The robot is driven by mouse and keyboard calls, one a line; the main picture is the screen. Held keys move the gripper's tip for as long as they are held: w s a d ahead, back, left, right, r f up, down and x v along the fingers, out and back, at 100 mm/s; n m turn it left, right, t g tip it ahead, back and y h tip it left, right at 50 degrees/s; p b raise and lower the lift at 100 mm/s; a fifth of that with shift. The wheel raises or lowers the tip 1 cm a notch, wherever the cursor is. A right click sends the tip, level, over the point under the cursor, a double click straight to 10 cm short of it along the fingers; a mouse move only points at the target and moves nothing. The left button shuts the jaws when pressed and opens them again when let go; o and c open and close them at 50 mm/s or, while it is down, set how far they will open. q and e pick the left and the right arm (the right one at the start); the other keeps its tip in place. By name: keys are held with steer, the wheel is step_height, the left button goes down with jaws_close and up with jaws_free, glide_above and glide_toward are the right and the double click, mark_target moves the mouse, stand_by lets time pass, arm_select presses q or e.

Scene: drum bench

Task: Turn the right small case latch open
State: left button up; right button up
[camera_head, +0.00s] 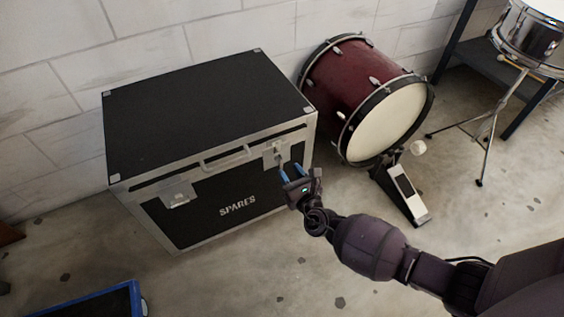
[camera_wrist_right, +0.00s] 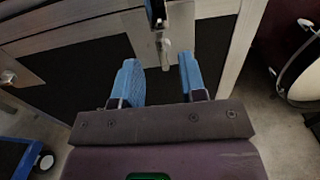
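A black case (camera_head: 150,207) with metal edges and the word SPARES on its front stands against the wall, its lid shut. The right latch (camera_head: 275,153) is a metal plate high on the front; it also shows in the right wrist view (camera_wrist_right: 165,52), with a small key-like piece hanging from it. The left latch (camera_head: 177,194) is on the same front face. My right gripper (camera_head: 292,172) is open just in front of and below the right latch. Its blue fingers (camera_wrist_right: 162,80) are apart with nothing between them, short of the latch. My left gripper is not in view.
A metal handle (camera_head: 227,157) sits between the latches. A red bass drum (camera_head: 345,85) with a pedal (camera_head: 407,194) stands right of the case. A snare drum (camera_head: 530,40) on a stand is at the far right. A blue-edged item (camera_head: 92,304) lies at front left.

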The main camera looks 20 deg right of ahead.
mark_target(282, 160)
steer(key=shift+w+b, duration=0.45)
steer(key=shift+w, duration=1.95)
steer(key=shift+c, duration=0.3)
jaws_close()
